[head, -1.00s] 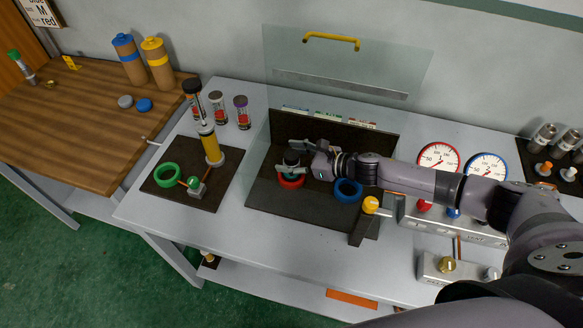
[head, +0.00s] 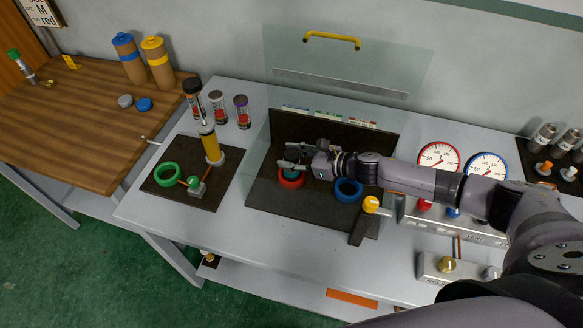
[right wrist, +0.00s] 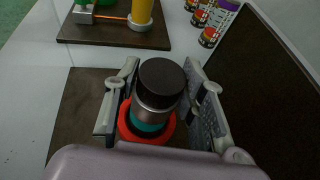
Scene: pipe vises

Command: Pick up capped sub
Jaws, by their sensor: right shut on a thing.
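The capped sub (right wrist: 157,97) has a round black cap, a grey metal body and a teal band low down. My right gripper (right wrist: 163,95) has its fingers on either side of it and is shut on it. The teal part shows over the red ring (right wrist: 122,124); whether its lower end is inside or just above the ring I cannot tell. In the head view my right gripper (head: 291,159) is over the red ring (head: 290,181), with a bit of teal below the near finger. The fingers hide most of the sub there. My left gripper is not in view.
A blue ring (head: 348,190) lies right of the red one on the dark mat. A clear shield (head: 345,58) with a yellow handle stands behind. Left is a board with a green ring (head: 167,175) and yellow cylinder (head: 211,145). Two gauges (head: 438,158) stand right.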

